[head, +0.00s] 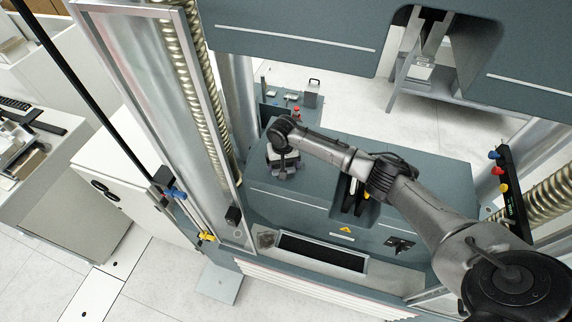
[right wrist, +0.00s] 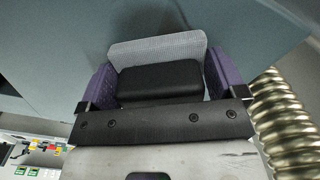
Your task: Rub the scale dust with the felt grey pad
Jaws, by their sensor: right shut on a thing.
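My right gripper (head: 283,168) is over the left part of the machine's grey-green base block. In the right wrist view its purple-lined fingers (right wrist: 161,84) are shut on the felt grey pad (right wrist: 157,47), which has a black block-shaped back and a light grey face edge. The pad lies across between both fingers, close to the grey-green surface; I cannot tell whether it touches. I cannot make out scale dust for certain; a mottled brownish patch (head: 266,239) shows on the front ledge, and the surface under the pad is hidden. My left gripper is not in view.
A ribbed metal screw column (right wrist: 279,110) stands close to the right gripper. The base block (head: 300,198) has a central recess, with a dark tray (head: 321,252) in front. A small tool shelf (head: 290,103) is behind. A button panel (head: 506,185) stands at the right.

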